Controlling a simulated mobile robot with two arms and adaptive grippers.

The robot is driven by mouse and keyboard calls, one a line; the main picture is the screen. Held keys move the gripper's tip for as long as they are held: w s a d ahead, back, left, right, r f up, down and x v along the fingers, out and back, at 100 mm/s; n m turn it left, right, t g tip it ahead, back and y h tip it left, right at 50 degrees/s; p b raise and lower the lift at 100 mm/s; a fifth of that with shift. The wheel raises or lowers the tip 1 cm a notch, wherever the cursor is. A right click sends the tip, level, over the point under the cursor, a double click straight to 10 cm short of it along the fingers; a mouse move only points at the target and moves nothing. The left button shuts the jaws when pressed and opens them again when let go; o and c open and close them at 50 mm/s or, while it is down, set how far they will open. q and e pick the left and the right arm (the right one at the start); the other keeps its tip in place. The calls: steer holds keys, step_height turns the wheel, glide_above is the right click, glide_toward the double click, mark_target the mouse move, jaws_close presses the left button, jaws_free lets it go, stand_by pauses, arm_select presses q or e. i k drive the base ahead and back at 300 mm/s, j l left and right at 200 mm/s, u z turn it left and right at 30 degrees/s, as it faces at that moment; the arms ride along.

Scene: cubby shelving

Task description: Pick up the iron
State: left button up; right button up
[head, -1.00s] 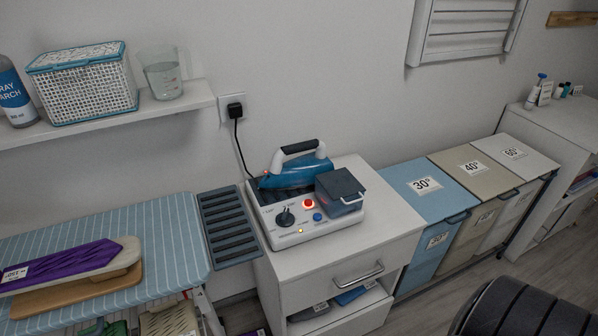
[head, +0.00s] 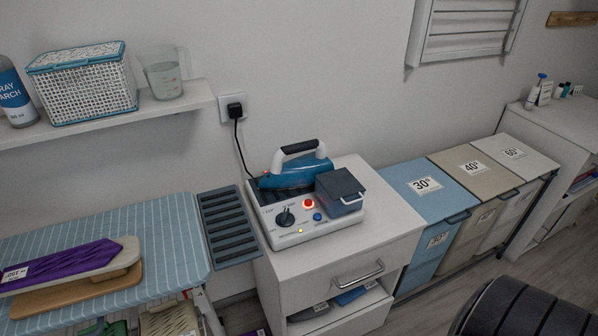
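The iron (head: 292,174) has a blue body and a white handle with a dark grip on top. It rests at the back of a white base station (head: 293,233) with a black knob, a lit red button, a blue button and a dark grey box (head: 339,190) at its right. The station stands on a white drawer cabinet (head: 380,215). The handle faces up and nothing touches it. Neither gripper shows in the head view. A dark ribbed rounded shape at the bottom right may be part of me.
A black plug with a cord sits in the wall socket (head: 234,107). Left is an ironing board (head: 165,225) with a dark slatted rest (head: 229,227). Right are hampers (head: 425,190) labelled by temperature. A shelf (head: 120,118) holds a basket (head: 84,84), bottle and measuring cup.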

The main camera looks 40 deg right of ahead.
mark_target(298, 173)
steer(key=i+j+z, duration=0.2)
steer(key=j+z, duration=0.15)
steer(key=i+j+z, duration=0.15)
steer(key=j+z, duration=0.25)
steer(key=i+j+z, duration=0.1)
steer(key=j+z, duration=0.25)
